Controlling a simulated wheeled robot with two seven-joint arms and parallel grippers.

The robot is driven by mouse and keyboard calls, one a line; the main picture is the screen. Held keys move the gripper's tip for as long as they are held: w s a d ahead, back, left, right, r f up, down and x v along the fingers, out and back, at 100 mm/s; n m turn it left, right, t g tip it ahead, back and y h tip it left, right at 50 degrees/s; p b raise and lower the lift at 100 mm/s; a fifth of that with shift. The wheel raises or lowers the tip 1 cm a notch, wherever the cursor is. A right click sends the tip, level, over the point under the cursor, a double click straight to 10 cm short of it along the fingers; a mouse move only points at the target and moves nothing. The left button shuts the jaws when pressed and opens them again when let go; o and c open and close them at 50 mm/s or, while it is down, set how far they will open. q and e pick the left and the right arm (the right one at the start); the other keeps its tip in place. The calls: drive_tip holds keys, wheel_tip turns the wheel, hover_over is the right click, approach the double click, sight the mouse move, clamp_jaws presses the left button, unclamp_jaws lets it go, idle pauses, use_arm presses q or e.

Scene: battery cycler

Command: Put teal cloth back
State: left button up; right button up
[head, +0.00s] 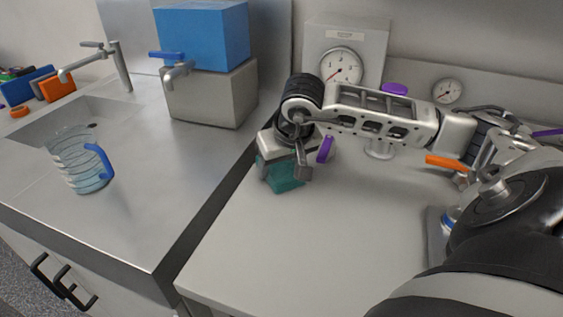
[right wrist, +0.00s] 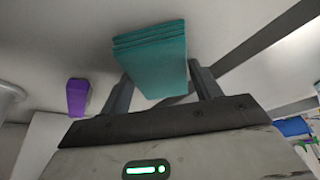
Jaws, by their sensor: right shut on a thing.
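The teal cloth (head: 282,179) is a folded stack at the left part of the pale worktop, under my right gripper (head: 284,168). In the right wrist view the cloth (right wrist: 152,52) shows its folded layers between the two fingers of the right gripper (right wrist: 163,88), which is shut on it. In the head view the gripper hides the cloth's upper part. I cannot tell whether the cloth touches the worktop. My left gripper is not in view.
A purple block (head: 325,149) is close beside the gripper. Pressure gauges (head: 341,67) stand behind. A steel counter (head: 150,215) with a sink, a clear jug (head: 78,165) and a blue-topped dispenser (head: 205,35) is left, across a gap. The worktop's front (head: 290,260) is clear.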

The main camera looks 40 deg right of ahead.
drive_tip(key=shift+f, duration=0.1)
drive_tip(key=shift+f, duration=0.15)
drive_tip(key=o, duration=0.9)
drive_tip(key=shift+r, duration=0.55)
drive_tip(key=v, duration=1.1)
drive_tip(key=shift+s+r, duration=0.2)
drive_tip(key=shift+a, duration=0.1)
